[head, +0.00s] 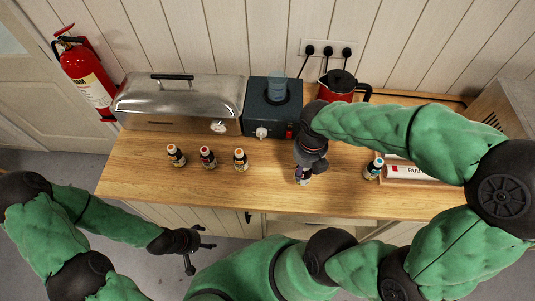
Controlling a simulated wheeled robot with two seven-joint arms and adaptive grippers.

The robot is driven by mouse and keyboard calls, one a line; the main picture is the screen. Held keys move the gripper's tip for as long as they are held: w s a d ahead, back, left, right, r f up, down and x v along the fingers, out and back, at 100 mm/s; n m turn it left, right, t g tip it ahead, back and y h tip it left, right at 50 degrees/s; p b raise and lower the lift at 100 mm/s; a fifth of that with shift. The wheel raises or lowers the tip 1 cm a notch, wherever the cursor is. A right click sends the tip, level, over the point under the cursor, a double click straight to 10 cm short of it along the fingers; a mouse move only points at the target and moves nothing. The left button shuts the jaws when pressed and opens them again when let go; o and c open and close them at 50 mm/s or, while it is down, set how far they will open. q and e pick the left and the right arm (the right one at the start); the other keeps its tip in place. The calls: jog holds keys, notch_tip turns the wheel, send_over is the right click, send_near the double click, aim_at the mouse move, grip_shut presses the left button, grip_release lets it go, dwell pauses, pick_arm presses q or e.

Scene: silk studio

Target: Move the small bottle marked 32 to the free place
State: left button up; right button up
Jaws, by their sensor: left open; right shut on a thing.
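Several small dark bottles with coloured caps stand in a row on the wooden worktop (140,180): an orange-capped one (176,156), a red-capped one (208,158), another orange-capped one (240,160) and, at the right, a blue-capped one (374,168). My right gripper (303,170) points down in the row and is shut on a small bottle (302,178), mostly hidden by the gripper. It is at or near the worktop; I cannot tell if it touches. The marks on the labels are too small to read. My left gripper (198,250) is open and empty, in front of the worktop.
A steel steamer (180,100), a dark heater box (260,115) and a red kettle (336,87) stand along the back. A tray with a white-and-red roll (410,173) lies at the right. Bare worktop lies between the held bottle and its neighbours on both sides.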

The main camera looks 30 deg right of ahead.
jog(key=shift+w+a+f+b, duration=0.45)
jog(key=shift+w+f, duration=1.7)
jog(key=shift+w+a+f+b, duration=0.4)
jog(key=shift+w+a+f, duration=0.1)
jog(key=shift+w+f, duration=1.65)
jog(key=shift+w+a+f+b, duration=0.45)
jog(key=shift+w+f, duration=1.65)
jog(key=shift+w, duration=0.05)
jog(key=shift+f, duration=0.1)
jog(key=o, duration=1.2)
notch_tip(320, 180, up, 12)
jog(key=shift+r+p, duration=0.15)
jog(key=shift+p, duration=0.85)
